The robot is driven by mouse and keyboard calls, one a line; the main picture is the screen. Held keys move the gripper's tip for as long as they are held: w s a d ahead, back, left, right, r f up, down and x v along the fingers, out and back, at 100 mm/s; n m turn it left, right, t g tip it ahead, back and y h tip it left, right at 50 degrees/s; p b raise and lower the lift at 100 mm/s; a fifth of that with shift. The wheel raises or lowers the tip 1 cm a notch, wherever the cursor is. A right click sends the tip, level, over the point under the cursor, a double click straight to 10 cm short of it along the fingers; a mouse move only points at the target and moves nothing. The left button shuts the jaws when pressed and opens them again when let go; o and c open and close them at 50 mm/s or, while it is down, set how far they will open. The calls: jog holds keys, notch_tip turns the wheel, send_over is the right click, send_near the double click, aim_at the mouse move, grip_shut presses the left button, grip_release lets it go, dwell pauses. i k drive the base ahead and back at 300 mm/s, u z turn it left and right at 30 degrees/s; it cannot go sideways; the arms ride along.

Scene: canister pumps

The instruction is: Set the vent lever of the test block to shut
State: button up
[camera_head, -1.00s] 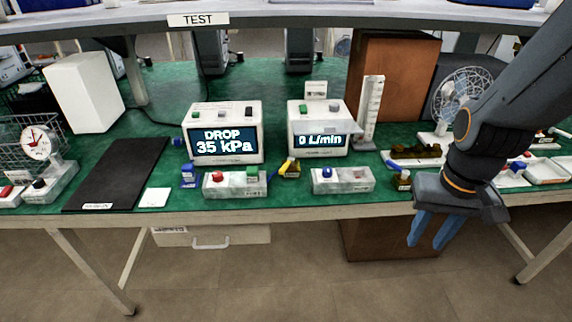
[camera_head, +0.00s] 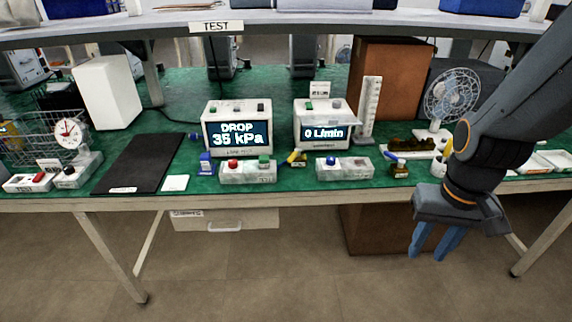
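Several small fittings stand along the front of the green bench. A yellow-handled lever (camera_head: 294,156) sits between two grey-white button boxes. A brass-coloured block (camera_head: 399,170) with a blue handle stands further right, and a small blue fitting (camera_head: 205,163) stands at the left. I cannot tell which is the test block's vent lever, and the lever labels are too small to read. My gripper (camera_head: 435,242) hangs in front of the bench edge at the right, fingers down, apart and empty. It touches none of these fittings.
A display (camera_head: 237,134) reads DROP 35 kPa, and another (camera_head: 325,128) reads 0 L/min. Button boxes (camera_head: 248,175) and (camera_head: 346,172) line the front edge. A black mat (camera_head: 140,162) lies left. A fan (camera_head: 451,95) and a brown box (camera_head: 390,80) stand behind right.

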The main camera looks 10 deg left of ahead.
aim_at(298, 150)
jog(key=u, duration=0.35)
jog(key=i, duration=0.95)
jog(key=z, duration=0.3)
